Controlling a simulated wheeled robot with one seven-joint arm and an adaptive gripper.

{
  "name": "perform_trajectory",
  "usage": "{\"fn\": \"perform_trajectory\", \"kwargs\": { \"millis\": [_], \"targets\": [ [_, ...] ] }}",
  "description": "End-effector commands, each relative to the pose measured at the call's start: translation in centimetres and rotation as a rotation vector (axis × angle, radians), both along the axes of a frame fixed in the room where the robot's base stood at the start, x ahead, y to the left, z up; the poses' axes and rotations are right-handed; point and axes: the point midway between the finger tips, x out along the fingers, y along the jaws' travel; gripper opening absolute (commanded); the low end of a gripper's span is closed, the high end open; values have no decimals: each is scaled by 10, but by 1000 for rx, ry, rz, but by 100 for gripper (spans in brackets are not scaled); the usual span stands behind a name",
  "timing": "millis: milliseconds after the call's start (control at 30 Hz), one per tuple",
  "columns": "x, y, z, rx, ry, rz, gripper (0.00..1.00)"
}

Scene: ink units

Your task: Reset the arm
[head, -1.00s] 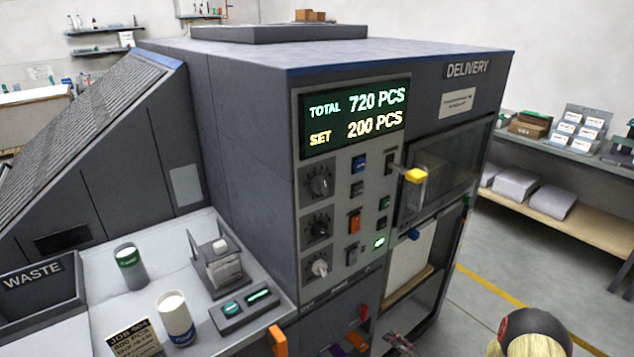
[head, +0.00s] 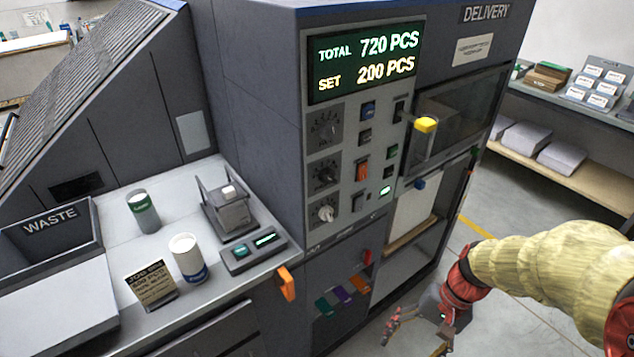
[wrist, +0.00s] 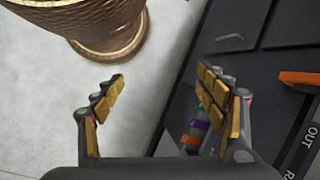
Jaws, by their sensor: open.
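My gripper (head: 418,337) is low in front of the grey press cabinet (head: 252,120), at the bottom right of the head view. My arm, in a yellowish sleeve with red joints, reaches in from the right. In the wrist view the two padded fingers of my gripper (wrist: 160,85) are spread apart with nothing between them. Pale floor and the dark cabinet front show behind them. No object is held.
A white side table (head: 218,278) carries a waste bin (head: 75,245), a green-labelled can (head: 143,212), a white cup (head: 187,258) and a small stand (head: 228,210). An orange handle (head: 287,283) sticks out at its edge. Clear floor (head: 500,215) lies right of the cabinet.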

Motion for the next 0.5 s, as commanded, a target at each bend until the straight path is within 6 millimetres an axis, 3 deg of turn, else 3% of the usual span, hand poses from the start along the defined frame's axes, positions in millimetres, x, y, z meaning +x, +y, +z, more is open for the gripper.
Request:
{"fn": "perform_trajectory", "kwargs": {
  "millis": [33,267,500],
  "targets": [
    [-3,-4,19,-60,-52,40,73],
    [-17,-18,90,-288,-284,206,73],
    [-32,-7,164,-413,-542,332,73]
  ]
}}
